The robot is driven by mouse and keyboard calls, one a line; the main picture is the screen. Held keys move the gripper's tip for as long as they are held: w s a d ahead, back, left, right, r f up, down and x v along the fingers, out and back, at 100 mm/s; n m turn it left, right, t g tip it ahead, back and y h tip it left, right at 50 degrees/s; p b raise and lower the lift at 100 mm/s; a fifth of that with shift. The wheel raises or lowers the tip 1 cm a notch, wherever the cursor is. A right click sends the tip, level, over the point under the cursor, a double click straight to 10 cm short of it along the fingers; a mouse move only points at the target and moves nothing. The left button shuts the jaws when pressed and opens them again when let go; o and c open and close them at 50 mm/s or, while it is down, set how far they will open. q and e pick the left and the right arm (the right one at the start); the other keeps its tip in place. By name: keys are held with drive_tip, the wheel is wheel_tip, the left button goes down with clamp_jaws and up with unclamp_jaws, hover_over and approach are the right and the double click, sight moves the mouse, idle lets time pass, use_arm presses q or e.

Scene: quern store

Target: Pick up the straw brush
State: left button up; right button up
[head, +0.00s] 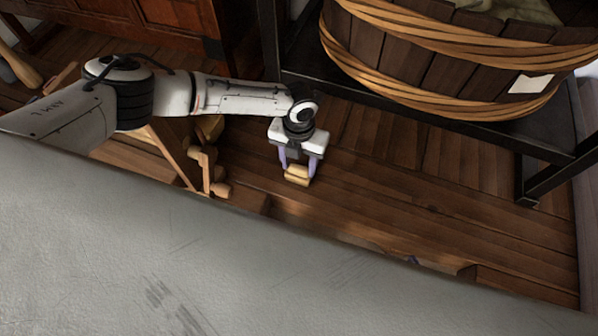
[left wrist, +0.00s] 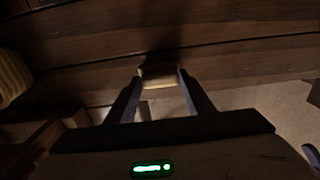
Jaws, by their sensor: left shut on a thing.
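The straw brush (head: 297,175) is a small, pale yellow, bundled thing between the fingers of my left gripper (head: 298,170) in the head view. My left gripper points down and is shut on it. In the left wrist view the brush (left wrist: 158,76) shows as a pale block between the two dark fingertips (left wrist: 159,80). Its far side is hidden, and I cannot tell for sure whether it is clear of the floor. My right gripper is not in view.
A large wooden tub (head: 430,55) with woven bands stands on a dark metal frame (head: 545,185) at the upper right. Wooden pieces (head: 205,170) stand left of the gripper. A grey surface (head: 150,260) fills the lower left. The plank floor (head: 400,180) right of the gripper is clear.

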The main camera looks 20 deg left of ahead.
sight(299, 167)
use_arm(q)
wheel_tip(299, 167, up, 10)
drive_tip(key=p, duration=0.2)
idle(0.3)
